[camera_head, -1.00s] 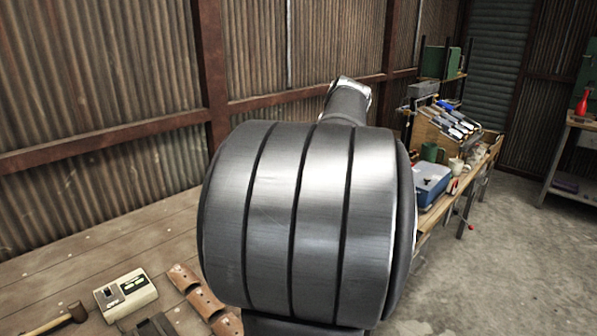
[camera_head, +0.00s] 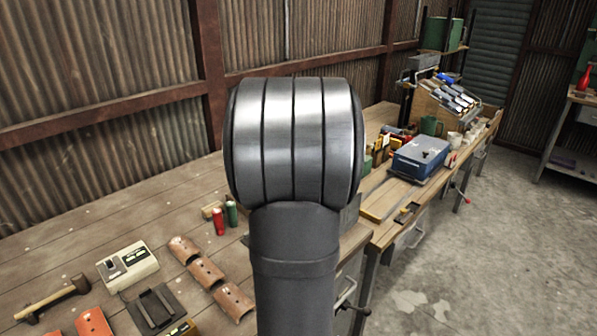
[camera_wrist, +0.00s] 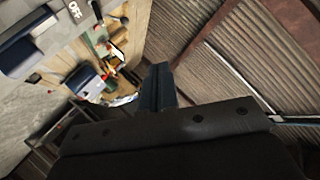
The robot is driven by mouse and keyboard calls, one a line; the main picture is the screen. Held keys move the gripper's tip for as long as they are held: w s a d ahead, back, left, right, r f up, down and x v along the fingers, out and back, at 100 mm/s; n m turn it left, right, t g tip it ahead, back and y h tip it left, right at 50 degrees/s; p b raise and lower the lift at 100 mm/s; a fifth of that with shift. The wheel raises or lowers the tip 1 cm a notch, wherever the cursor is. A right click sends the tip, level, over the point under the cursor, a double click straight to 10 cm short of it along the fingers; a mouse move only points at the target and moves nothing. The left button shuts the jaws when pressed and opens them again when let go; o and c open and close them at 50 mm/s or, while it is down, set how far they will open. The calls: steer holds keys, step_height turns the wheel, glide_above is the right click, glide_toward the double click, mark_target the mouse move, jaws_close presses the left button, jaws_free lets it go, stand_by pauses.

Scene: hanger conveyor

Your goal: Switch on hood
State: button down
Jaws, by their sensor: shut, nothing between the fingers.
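My gripper (camera_wrist: 158,80) is in the wrist view, its dark fingers together and empty, pointing away from the camera. The fingers are apart from the panel in the picture. I cannot tell whether this panel belongs to the hood. No hood is recognisable in either view. In the head view my own arm hides my gripper.
A wooden bench (camera_head: 60,240) holds a beige box (camera_head: 128,266), curved brown tiles (camera_head: 205,272) and a mallet (camera_head: 52,297). A second bench to the right carries a blue case (camera_head: 420,157) and tools. Corrugated walls (camera_head: 90,60) stand behind. The concrete floor (camera_head: 500,250) at right is clear.

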steer(key=s+a+f+m+t+h, duration=0.1)
steer(key=f+m+h, duration=0.4)
steer(key=m, duration=0.6)
steer(key=s+a+f+m+t+h, duration=0.2)
steer(key=s+f+m+h, duration=0.3)
steer(key=f+m, duration=0.5)
steer(key=shift+a+m+h, duration=0.35)
steer(key=shift+m+h, duration=0.05)
steer(key=shift+m, duration=0.2)
steer(key=x, duration=1)
